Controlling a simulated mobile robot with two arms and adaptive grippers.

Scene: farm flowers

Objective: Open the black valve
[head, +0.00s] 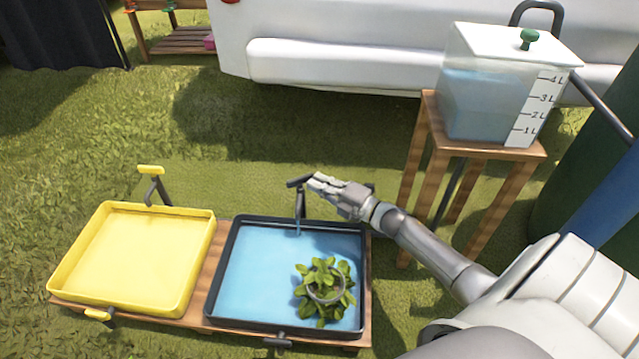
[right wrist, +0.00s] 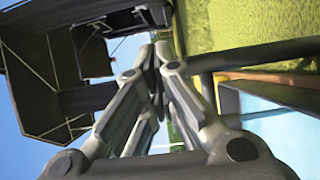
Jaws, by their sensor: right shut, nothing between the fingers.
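The black valve (head: 300,200) stands at the back edge of the black tray (head: 212,270), with a flat handle on top. A thin blue stream shows under its spout, above the blue water. My right gripper (head: 318,184) is shut and empty, with its fingertips right beside the valve handle on its right side. Whether they touch I cannot tell. In the right wrist view the two fingers of my right gripper (right wrist: 155,60) come together. A potted plant (head: 325,285) sits in the black tray. My left gripper is not in view.
A yellow tray (head: 60,265) with a yellow valve (head: 152,180) stands to the left on the same wooden bench (head: 208,270). A clear water tank (head: 490,105) stands on a wooden stool (head: 480,150) at the right, close behind my right arm. Grass behind the trays is open.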

